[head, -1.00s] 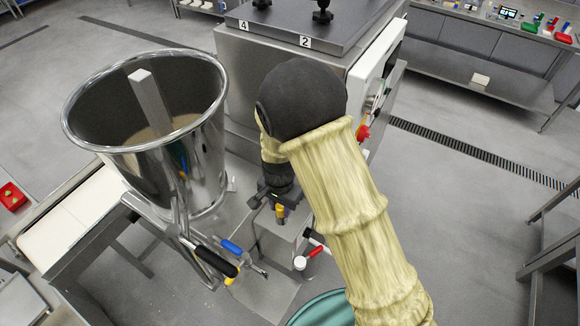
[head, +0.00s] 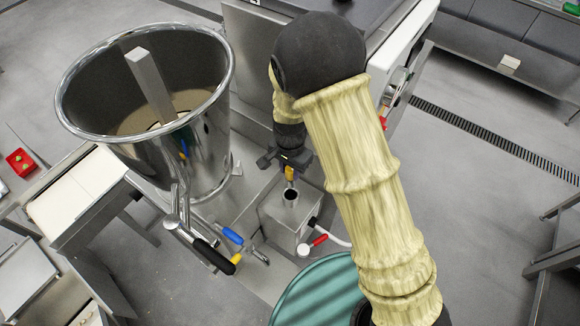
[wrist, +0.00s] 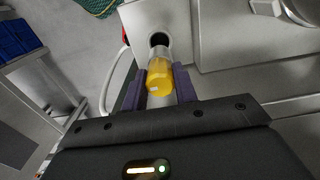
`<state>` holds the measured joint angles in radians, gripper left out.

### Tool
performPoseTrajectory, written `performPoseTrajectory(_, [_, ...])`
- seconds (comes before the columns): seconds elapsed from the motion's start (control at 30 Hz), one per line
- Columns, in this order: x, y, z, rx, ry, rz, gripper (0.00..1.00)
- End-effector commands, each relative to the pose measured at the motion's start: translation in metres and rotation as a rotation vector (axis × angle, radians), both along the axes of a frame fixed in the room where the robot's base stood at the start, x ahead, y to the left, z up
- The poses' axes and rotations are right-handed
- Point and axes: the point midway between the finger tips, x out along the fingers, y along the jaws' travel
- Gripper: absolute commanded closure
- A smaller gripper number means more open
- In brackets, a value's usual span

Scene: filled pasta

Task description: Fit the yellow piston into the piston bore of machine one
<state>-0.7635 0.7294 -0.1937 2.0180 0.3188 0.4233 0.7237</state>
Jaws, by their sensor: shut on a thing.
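My gripper (head: 288,166) is shut on the yellow piston (head: 290,174), above the back edge of a steel block on the machine. In the wrist view the piston (wrist: 160,78) sits between the two fingers, its yellow end toward the camera and its silver end toward the bore. The dark round piston bore (head: 291,194) opens in the block's top and looks empty; it also shows in the wrist view (wrist: 160,40), just beyond the silver end. The piston appears outside the bore, though the exact gap is hard to tell.
A large steel hopper (head: 205,150) stands left of the block. A teal drum (head: 322,290) stands in front. My arm covers part of the machine.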

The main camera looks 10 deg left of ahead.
Motion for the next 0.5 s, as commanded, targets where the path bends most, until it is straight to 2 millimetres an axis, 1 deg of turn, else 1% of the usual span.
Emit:
performPoseTrajectory(0.17, [-0.001, 0.0, 0.005, 0.0, 0.0, 0.0, 0.95])
performPoseTrajectory(0.2, [-0.001, 0.001, -0.001, 0.0, 0.0, 0.001, 0.95])
performPoseTrajectory(0.5, [-0.003, 0.003, -0.026, 0.0, -0.001, 0.007, 0.95])
